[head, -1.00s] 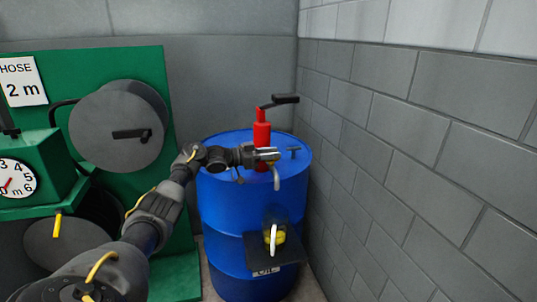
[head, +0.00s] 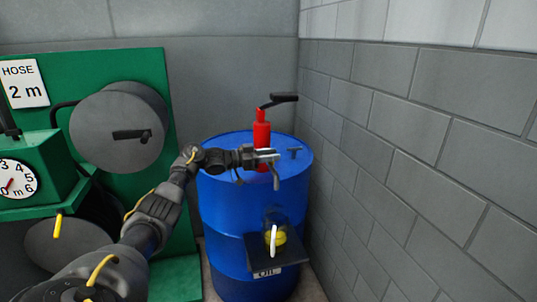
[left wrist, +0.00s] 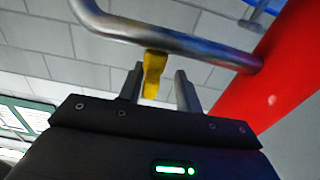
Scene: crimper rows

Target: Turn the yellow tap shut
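The yellow tap (left wrist: 154,75) is a small yellow lever hanging down from a bent steel spout (left wrist: 170,38) in the left wrist view. The spout runs into the red pump (left wrist: 280,75), which stands on the blue drum in the head view (head: 262,132). My left gripper (left wrist: 160,88) is open, with one finger on each side of the lever's lower end; the left finger is closer to it. I cannot tell whether either finger touches it. In the head view my left gripper (head: 268,156) is in front of the pump and hides the tap. My right gripper is not in view.
A clear jug with yellow contents and a white handle (head: 273,240) stands on a dark shelf (head: 292,252) on the blue drum (head: 222,215). A block wall (head: 430,150) closes the right side. A green hose-reel stand (head: 150,70) is at left.

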